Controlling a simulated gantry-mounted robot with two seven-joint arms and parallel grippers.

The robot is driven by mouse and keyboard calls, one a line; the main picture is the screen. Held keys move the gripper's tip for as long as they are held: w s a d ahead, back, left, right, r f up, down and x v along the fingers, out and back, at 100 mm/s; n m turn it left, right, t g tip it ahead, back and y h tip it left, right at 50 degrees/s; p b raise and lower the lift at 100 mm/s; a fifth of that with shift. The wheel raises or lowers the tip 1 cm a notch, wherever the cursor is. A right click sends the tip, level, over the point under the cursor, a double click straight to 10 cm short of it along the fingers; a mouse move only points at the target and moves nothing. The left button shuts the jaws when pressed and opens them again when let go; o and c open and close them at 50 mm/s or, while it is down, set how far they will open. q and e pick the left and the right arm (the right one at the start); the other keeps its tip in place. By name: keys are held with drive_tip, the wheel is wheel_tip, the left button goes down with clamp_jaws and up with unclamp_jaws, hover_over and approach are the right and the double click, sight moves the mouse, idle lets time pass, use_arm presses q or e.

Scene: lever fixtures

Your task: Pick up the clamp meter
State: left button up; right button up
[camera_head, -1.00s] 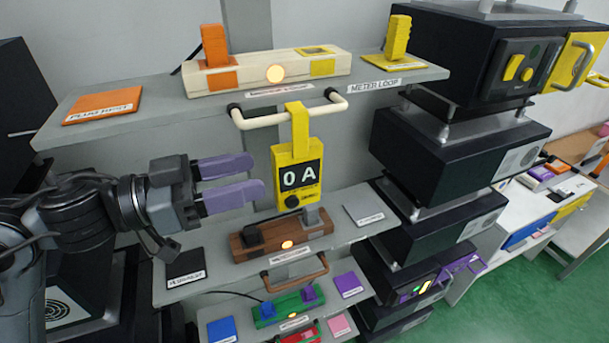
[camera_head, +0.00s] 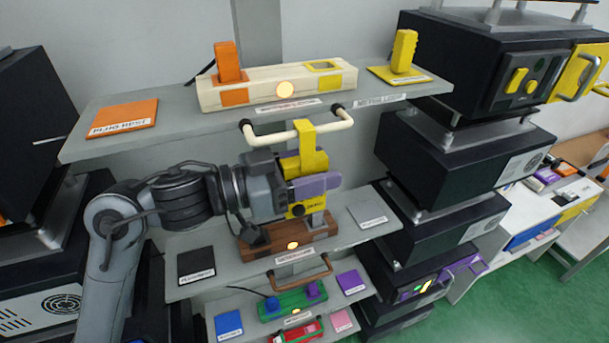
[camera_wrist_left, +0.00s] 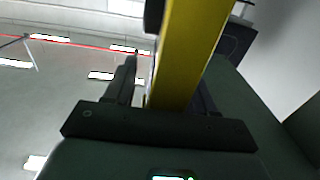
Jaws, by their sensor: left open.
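The yellow clamp meter (camera_head: 312,160) hangs by its clamp from the cream rail (camera_head: 273,136) under the upper shelf. My left gripper (camera_head: 314,178) is at the meter's body from the left, its jaws open. One purple finger passes across the meter's front and hides its display; the other finger is mostly hidden behind it. In the left wrist view the yellow meter (camera_wrist_left: 187,55) stands between the dark fingers. I cannot tell whether either finger touches it. My right gripper is out of view.
The upper shelf (camera_head: 185,123) carries a cream fixture (camera_head: 275,88) with an orange lever and a yellow block (camera_head: 403,50) on a pad. Below the meter is a brown fixture (camera_head: 270,242) with a grey lever. Black equipment boxes (camera_head: 450,150) stand to the right.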

use_arm(q)
drive_tip(key=shift+d, duration=0.15)
clamp_jaws()
drive_tip(key=shift+r, duration=0.2)
idle(0.3)
